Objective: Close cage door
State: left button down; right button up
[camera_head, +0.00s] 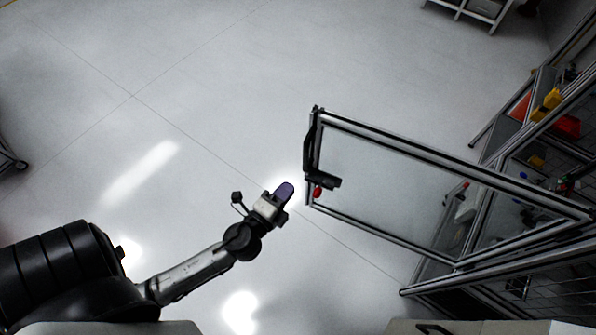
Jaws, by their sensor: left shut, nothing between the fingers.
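The cage door (400,152) is a framed clear panel on the right side of the head view. It stands open, swung out from the cage frame (520,245) at the far right. A black handle or latch piece (323,181) with a red part below it is on the door's free edge. My left gripper (286,190) is shut and empty. In the picture it is just left of the door's free edge, with a small gap between them. My right gripper is not in view.
Inside the cage at right are shelves with yellow and red parts (547,104). A white rack (470,10) stands at the top right. A wheeled cart's edge (12,163) shows at far left. The grey floor (190,80) left of the door is clear.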

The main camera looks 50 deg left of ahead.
aim_at(304, 170)
pick_arm(q)
jog(key=shift+w+a+f+p, duration=0.1)
jog(key=shift+w+a+p, duration=0.05)
jog(key=shift+w, duration=0.75)
jog(key=shift+w+a+r+p, duration=0.1)
jog(key=shift+w+a+p, duration=0.1)
jog(key=shift+w, duration=0.7)
jog(key=shift+w+a+f+p, duration=0.1)
jog(key=shift+w+a+p, duration=0.05)
jog(key=shift+w, duration=0.75)
